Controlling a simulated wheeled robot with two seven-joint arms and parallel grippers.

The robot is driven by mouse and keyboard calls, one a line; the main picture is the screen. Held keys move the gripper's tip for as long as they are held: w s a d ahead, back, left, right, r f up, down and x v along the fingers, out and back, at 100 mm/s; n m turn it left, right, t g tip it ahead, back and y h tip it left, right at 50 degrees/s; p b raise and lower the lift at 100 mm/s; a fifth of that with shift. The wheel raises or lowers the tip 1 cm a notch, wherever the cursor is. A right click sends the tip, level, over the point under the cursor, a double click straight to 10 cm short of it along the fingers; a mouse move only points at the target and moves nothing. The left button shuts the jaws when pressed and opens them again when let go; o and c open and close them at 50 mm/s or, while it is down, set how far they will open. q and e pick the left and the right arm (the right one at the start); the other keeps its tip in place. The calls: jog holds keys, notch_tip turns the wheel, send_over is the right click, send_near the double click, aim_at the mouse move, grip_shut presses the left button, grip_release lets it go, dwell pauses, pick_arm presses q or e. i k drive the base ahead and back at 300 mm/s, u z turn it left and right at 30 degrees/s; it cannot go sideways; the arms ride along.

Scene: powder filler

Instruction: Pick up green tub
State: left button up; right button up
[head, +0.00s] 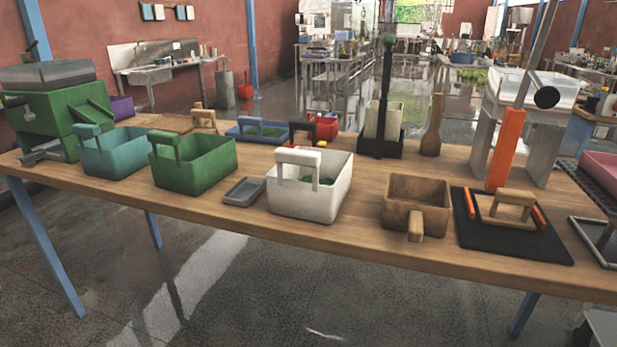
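The green tub (193,172) is an open rectangular box with a green handle at its front left side. It stands upright on the wooden table (300,233), left of the middle of the head view. Its inside looks empty from here. Neither of my grippers shows in the head view, so I cannot see their state or how near they are to the tub.
A teal tub (117,158) stands close at the green tub's left. A small grey tray (244,191) and a white tub (325,198) are to its right. A blue tray (262,133) lies behind. A green machine (62,118) stands at the far left.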

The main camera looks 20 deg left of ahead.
aim_at(190, 165)
jog(key=u, duration=1.35)
jog(key=k, duration=0.4)
jog(key=z, duration=0.55)
jog(key=i, duration=0.7)
jog(key=u, duration=0.5)
